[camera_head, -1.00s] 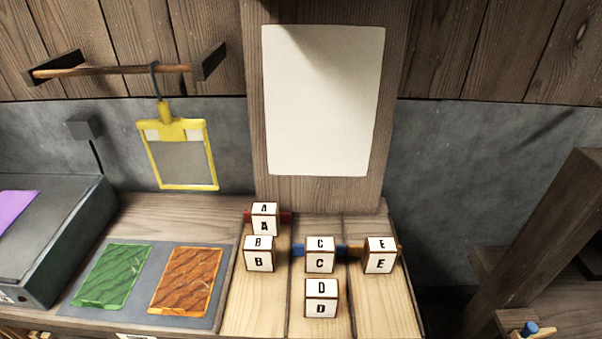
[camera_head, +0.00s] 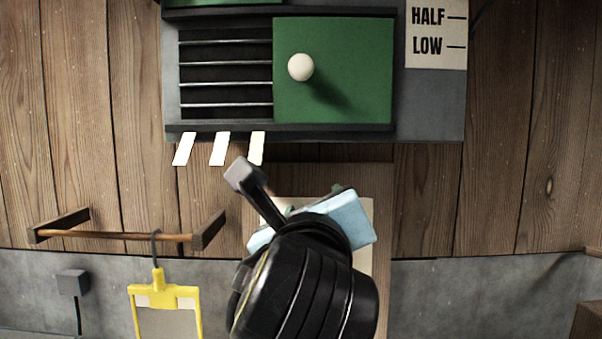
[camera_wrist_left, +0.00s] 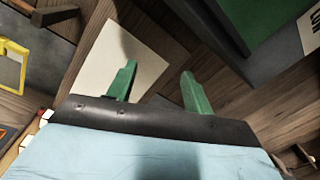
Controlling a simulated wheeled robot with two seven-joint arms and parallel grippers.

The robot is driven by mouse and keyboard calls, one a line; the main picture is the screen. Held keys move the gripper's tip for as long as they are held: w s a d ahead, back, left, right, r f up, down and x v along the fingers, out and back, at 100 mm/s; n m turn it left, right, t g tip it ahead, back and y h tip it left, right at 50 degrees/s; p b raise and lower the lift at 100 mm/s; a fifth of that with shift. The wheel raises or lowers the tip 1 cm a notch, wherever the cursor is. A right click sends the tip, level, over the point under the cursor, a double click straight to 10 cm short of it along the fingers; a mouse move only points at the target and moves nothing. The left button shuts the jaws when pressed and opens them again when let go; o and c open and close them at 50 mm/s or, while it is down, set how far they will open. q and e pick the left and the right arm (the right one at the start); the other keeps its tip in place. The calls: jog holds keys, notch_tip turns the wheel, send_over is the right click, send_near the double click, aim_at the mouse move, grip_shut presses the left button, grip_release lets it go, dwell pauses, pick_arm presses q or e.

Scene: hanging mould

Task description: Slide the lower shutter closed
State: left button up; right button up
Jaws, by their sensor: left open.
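The lower shutter (camera_head: 350,75) is a green panel with a white round knob (camera_head: 300,67), set in a dark frame with rails above and below. It covers the right part of the opening; dark slots (camera_head: 225,75) show uncovered at the left. My left gripper (camera_head: 313,198) is below the frame, in front of the paper, apart from the shutter and knob. Its body partly hides the fingers in the head view. In the left wrist view its two green fingers (camera_wrist_left: 158,72) stand apart and empty; a green panel (camera_wrist_left: 215,18) shows at top right. My right gripper is not in view.
A strip of another green panel (camera_head: 225,2) shows at the top edge. A label (camera_head: 436,32) reads HALF and LOW. Three white slanted stripes (camera_head: 219,149) are below the frame. A wooden rod (camera_head: 115,235) with a hanging yellow frame (camera_head: 157,297) is at lower left. Wall at right is clear.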

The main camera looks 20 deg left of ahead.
aim_at(301, 67)
pick_arm(q)
jog(key=s+d+r+m+t+y, duration=0.15)
jog(key=s+r+m+t, duration=0.25)
jog(key=s+r, duration=0.7)
jog(key=shift+m+y, duration=0.3)
jog(key=shift+y, duration=0.15)
jog(key=p+x, duration=0.6)
jog(key=x, duration=0.8)
jog(key=shift+s+a+r, duration=0.1)
jog(key=shift+s, duration=0.05)
jog(key=shift+w+a+r, duration=0.1)
jog(key=shift+w+r, duration=0.05)
jog(key=shift+w, duration=0.4)
grip_shut()
